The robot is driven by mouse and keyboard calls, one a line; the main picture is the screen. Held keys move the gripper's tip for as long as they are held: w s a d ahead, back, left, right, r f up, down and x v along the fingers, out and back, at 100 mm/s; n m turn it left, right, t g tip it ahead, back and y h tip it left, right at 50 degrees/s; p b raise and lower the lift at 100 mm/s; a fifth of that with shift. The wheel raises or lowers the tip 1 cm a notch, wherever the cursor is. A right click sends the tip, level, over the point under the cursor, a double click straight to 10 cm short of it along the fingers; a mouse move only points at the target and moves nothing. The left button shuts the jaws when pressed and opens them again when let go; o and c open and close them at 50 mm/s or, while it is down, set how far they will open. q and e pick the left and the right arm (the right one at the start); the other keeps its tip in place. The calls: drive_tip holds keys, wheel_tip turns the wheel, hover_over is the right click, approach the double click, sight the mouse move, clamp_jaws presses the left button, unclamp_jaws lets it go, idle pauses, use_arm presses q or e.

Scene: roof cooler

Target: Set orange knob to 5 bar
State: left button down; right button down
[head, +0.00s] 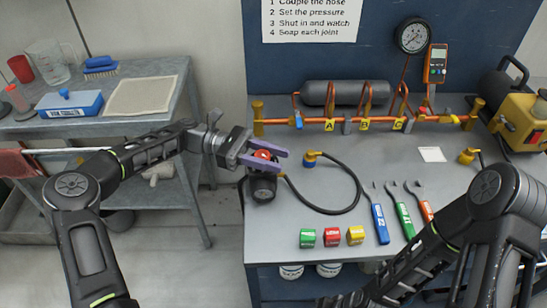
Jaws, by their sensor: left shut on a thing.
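The orange knob (262,155) sits on top of a black regulator (263,190) at the left end of the steel bench. My left gripper (266,158) reaches in from the left, and its purple fingers are shut on the knob, one on each side. The fingers hide part of the knob. The regulator's own dial is too small to read. A black hose (346,210) runs from the regulator to a blue and brass coupling (310,159). My right arm crosses the lower right, and its gripper is not in view.
A copper pipe rig (432,120) with a grey tank (332,93) stands at the back. A round gauge (413,36) hangs above. Wrenches, including a blue one (379,222), and coloured blocks, including a red one (332,237), lie in front. A yellow machine (520,115) stands right.

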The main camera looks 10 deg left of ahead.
use_arm(q)
drive_tip(key=shift+f, duration=0.1)
drive_tip(key=c, duration=0.9)
unclamp_jaws()
wheel_tip(320, 180, up, 10)
drive_tip(key=shift+r, duration=0.1)
